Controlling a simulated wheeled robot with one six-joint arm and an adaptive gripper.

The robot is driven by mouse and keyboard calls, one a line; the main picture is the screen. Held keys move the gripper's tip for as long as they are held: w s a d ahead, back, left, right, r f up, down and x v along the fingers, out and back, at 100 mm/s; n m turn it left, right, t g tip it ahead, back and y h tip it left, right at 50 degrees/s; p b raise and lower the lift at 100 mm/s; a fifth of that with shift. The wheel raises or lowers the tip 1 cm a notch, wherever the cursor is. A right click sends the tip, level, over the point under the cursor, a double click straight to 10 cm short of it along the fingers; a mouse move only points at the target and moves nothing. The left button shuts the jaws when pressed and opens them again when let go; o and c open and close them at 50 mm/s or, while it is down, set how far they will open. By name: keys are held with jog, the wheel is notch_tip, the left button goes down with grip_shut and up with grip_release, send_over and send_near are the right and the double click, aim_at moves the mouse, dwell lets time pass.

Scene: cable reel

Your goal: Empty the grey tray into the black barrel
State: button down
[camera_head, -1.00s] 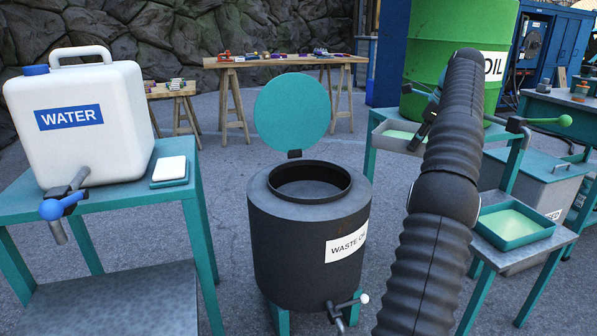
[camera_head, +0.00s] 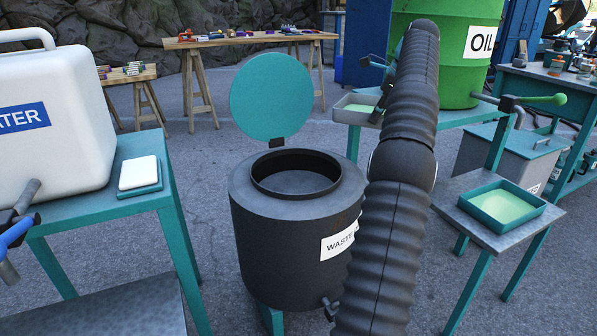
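The grey tray (camera_head: 345,117) holds pale green liquid and looks level. It is at the left front corner of the teal stand, in front of the green oil drum; whether it rests on the stand or hangs clear I cannot tell. My gripper (camera_head: 381,98) is at the tray's right side and appears shut on its rim; my arm hides the fingertips and part of the tray. The black barrel (camera_head: 280,240), labelled as waste, stands left of my arm. Its round teal lid (camera_head: 271,97) is up and its top opening is uncovered.
The green oil drum (camera_head: 445,60) with a green-handled tap stands behind my arm. A teal tray (camera_head: 482,224) of green liquid sits on a small table at right. At left, a white water container (camera_head: 75,135) stands on a teal table (camera_head: 125,190). A wooden trestle table is behind.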

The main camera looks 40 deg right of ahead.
jog(key=w+a+f+g+h+b, duration=0.2)
jog(key=w+a+f+h+b, duration=0.1)
jog(key=f, duration=0.8)
jog(key=shift+a+n+g+h+b, duration=0.3)
jog(key=shift+a+h+b, duration=0.25)
jog(key=shift+a, duration=0.25)
jog(key=shift+w+a+g+h+b, duration=0.3)
jog(key=shift+w+a+h+b, duration=0.3)
jog(key=shift+b, duration=0.45)
jog(key=shift+w+a+g+h+b, duration=0.3)
jog(key=shift+a+h+b, duration=0.15)
jog(key=shift+a+b, duration=0.45)
dwell(1.1)
jog(key=shift+w+a+r+n+g+h+b, duration=0.15)
jog(key=shift+w+a+r+g+h+b, duration=0.25)
jog(key=shift+a+r+h+b, duration=0.25)
jog(key=shift+w+a+r+n+g+h+b, duration=0.15)
jog(key=shift+w+a+r+g+h+b, duration=0.25)
jog(key=shift+h, duration=0.35)
dwell(1.6)
